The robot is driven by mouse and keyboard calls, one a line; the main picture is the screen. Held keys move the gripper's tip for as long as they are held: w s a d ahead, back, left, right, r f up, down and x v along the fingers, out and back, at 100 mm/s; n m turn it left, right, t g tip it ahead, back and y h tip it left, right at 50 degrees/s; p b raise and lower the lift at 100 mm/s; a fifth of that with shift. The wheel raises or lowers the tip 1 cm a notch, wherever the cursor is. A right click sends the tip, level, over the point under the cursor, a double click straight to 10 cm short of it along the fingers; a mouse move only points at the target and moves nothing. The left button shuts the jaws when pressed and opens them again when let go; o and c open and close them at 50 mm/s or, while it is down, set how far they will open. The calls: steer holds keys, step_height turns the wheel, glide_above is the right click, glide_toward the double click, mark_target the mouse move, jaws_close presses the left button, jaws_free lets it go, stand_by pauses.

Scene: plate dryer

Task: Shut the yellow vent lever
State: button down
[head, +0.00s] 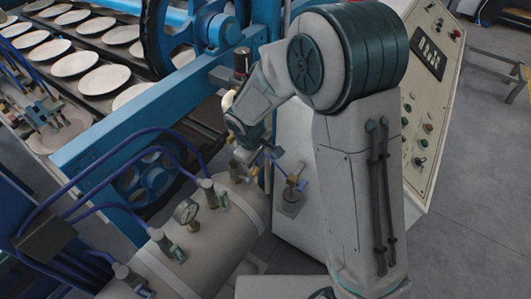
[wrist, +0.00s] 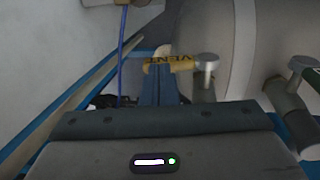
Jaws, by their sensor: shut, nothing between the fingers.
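The yellow vent lever (wrist: 180,64), marked VENT in dark letters, shows in the wrist view. It reaches left from a grey round-capped valve stem (wrist: 207,70) beside a pale tank (wrist: 235,90). My gripper (wrist: 160,80) is shut and empty. Its blue-grey fingers come up to the lever's free left end, overlapping it in the picture; I cannot tell whether they touch. In the head view, my gripper (head: 264,152) is low over the far end of the tank, and the lever is hard to make out there.
A second valve with a green handle (wrist: 303,66) stands to the right in the wrist view. In the head view, a pressure gauge (head: 186,211), more valves and blue hoses (head: 120,140) crowd the tank. A control cabinet (head: 430,100) stands right.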

steer(key=shift+w+d+f+b, duration=0.25)
steer(key=shift+f+b, duration=0.1)
steer(key=shift+f, duration=0.2)
steer(key=shift+a+b, duration=0.3)
steer(key=shift+b, duration=0.05)
steer(key=shift+d, duration=0.2)
steer(key=shift+w+r+p, duration=0.1)
steer(key=shift+r+p, duration=0.35)
steer(key=shift+r, duration=0.1)
steer(key=w+d+r+v, duration=0.1)
steer(key=w+v, duration=0.1)
steer(key=v, duration=1)
steer(key=s+d+r+m, duration=0.2)
steer(key=s+d+m, duration=0.3)
steer(key=s+d, duration=0.4)
steer(key=s+d+r+m+t+y, duration=0.1)
steer(key=s+d+r+m, duration=0.2)
steer(key=s+d+m, duration=0.3)
steer(key=s+d, duration=0.2)
steer(key=s, duration=0.2)
steer(key=shift+s+d, duration=0.25)
steer(key=shift+d, duration=0.15)
